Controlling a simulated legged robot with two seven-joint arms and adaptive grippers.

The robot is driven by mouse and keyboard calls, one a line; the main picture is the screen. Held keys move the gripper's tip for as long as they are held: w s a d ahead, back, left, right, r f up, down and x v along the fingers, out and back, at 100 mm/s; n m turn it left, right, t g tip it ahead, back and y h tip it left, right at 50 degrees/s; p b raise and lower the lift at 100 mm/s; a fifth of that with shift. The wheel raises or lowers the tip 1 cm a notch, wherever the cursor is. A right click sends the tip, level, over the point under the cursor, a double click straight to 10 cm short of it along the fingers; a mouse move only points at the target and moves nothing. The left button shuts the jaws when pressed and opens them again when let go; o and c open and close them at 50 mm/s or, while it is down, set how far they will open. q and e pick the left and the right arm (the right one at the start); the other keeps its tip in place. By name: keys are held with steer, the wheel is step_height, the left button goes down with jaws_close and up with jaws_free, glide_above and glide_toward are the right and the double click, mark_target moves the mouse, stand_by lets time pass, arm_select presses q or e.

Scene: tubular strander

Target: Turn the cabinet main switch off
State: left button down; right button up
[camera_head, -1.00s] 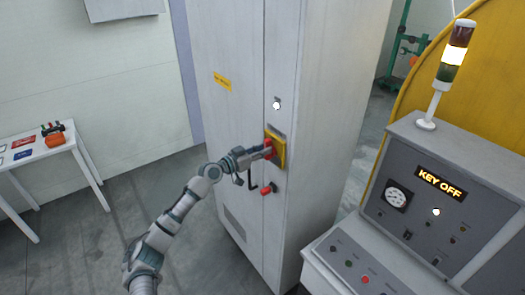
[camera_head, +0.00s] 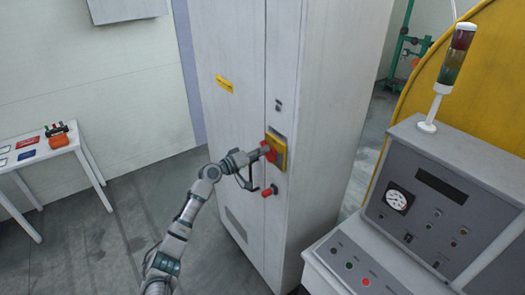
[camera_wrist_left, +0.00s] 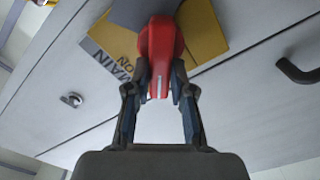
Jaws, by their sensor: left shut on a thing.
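The cabinet main switch has a red handle (camera_head: 267,150) on a yellow plate (camera_head: 280,151), on the front of the tall grey cabinet (camera_head: 335,120). My left gripper (camera_head: 262,154) is at the handle. In the left wrist view, my left gripper (camera_wrist_left: 160,90) is shut on the red handle (camera_wrist_left: 161,48), with one finger on each side of it. The yellow plate (camera_wrist_left: 205,32) shows behind it, turned at an angle in the picture. A label (camera_wrist_left: 112,62) beside it reads "MAIN" and "ON" in part; the gripper hides some of it. My right gripper is not in view.
Another red part (camera_head: 270,191) sticks out below the switch. A grey console (camera_head: 415,190) with a dark display (camera_head: 440,186) and an unlit signal tower (camera_head: 452,65) stands at right. A white table (camera_head: 45,152) stands at left. The floor between is clear.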

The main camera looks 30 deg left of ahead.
arm_select(q)
step_height(320, 180, down, 2)
steer(key=n+p, duration=0.3)
steer(key=n, duration=0.4)
steer(key=shift+a, duration=0.1)
steer(key=shift+f+n, duration=0.15)
steer(key=shift+n, duration=0.15)
steer(key=c, duration=1)
jaws_free()
steer(key=shift+a+p, duration=0.1)
steer(key=shift+p, duration=0.2)
steer(key=shift+a, duration=0.1)
steer(key=shift+a+r, duration=0.1)
steer(key=shift+r, duration=0.1)
steer(key=v, duration=1.1)
steer(key=shift+s+a+f, duration=0.2)
steer(key=shift+s+a, duration=0.05)
steer(key=shift+s, duration=0.05)
